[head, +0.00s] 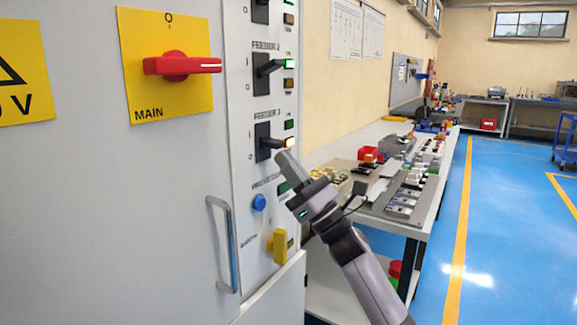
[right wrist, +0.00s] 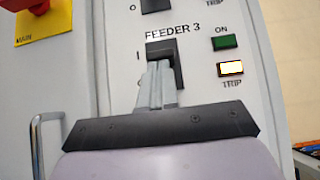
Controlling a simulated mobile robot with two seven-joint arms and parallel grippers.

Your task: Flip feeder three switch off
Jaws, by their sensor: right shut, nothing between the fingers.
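The feeder three switch (head: 263,143) is a black plate with a dark lever on the grey panel, in the middle of the head view. In the right wrist view, the switch (right wrist: 161,49) sits under the FEEDER 3 label, partly hidden by my fingers. Its amber TRIP lamp (right wrist: 231,69) is lit, and its green ON lamp (right wrist: 224,41) looks dark. My right gripper (head: 282,157) is shut and empty, its tips at the switch's lower part. In the right wrist view, its fingers (right wrist: 158,73) overlap the switch; contact cannot be told. My left gripper is out of view.
The feeder two switch (head: 262,71) is above, with its green lamp lit. A red MAIN handle (head: 181,65) sits on a yellow plate at left. Below are a blue button (head: 259,202), a yellow knob (head: 279,246) and a door handle (head: 222,245). A cluttered bench (head: 428,212) stands right.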

